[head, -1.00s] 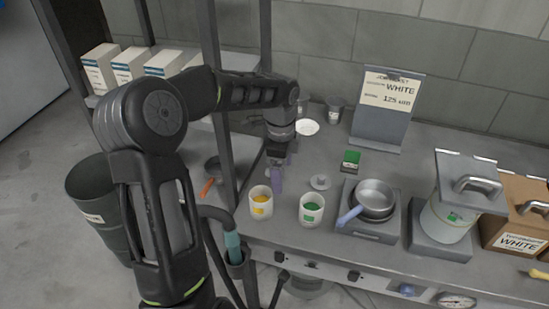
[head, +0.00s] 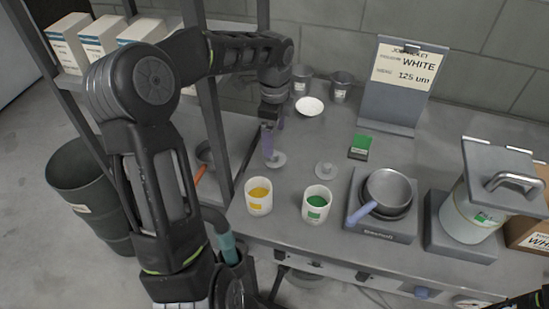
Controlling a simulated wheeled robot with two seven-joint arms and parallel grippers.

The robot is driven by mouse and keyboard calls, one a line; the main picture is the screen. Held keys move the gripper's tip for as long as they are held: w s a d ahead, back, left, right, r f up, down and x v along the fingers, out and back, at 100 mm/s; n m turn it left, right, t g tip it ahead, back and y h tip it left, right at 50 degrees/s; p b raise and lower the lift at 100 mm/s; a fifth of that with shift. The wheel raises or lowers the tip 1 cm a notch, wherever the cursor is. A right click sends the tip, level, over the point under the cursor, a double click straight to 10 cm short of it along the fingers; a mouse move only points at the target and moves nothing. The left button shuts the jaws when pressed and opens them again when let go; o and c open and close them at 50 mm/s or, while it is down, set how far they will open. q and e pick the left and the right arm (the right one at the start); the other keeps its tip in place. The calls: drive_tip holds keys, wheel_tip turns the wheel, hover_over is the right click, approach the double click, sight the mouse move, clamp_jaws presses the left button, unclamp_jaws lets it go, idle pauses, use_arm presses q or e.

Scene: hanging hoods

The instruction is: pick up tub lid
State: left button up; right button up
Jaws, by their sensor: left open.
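Two small grey lids with knobs lie on the bench behind the tubs: a left lid (head: 276,160) and a right lid (head: 326,170). A white tub with yellow contents (head: 258,197) and a white tub with green contents (head: 317,205) stand in front of them, both uncovered. My left gripper (head: 267,154) points down with its purple fingers at the left edge of the left lid. It looks empty, and its finger gap is hard to see from here. I cannot tell whether it touches the lid. My right gripper is not in view.
A rack post (head: 212,130) stands left of the gripper. A pan (head: 386,190) sits on a grey hotplate (head: 402,228) to the right. A green box (head: 361,147), white dish (head: 310,107) and sign (head: 396,85) are farther back. A dark bin (head: 85,190) stands on the floor.

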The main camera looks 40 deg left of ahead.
sight(275, 153)
use_arm(q)
drive_tip(key=shift+f, duration=1.3)
wheel_tip(275, 153, down, 5)
drive_tip(key=shift+f+p, duration=0.15)
drive_tip(key=shift+p, duration=0.4)
drive_tip(key=shift+c, duration=0.3)
drive_tip(key=c, duration=1.4)
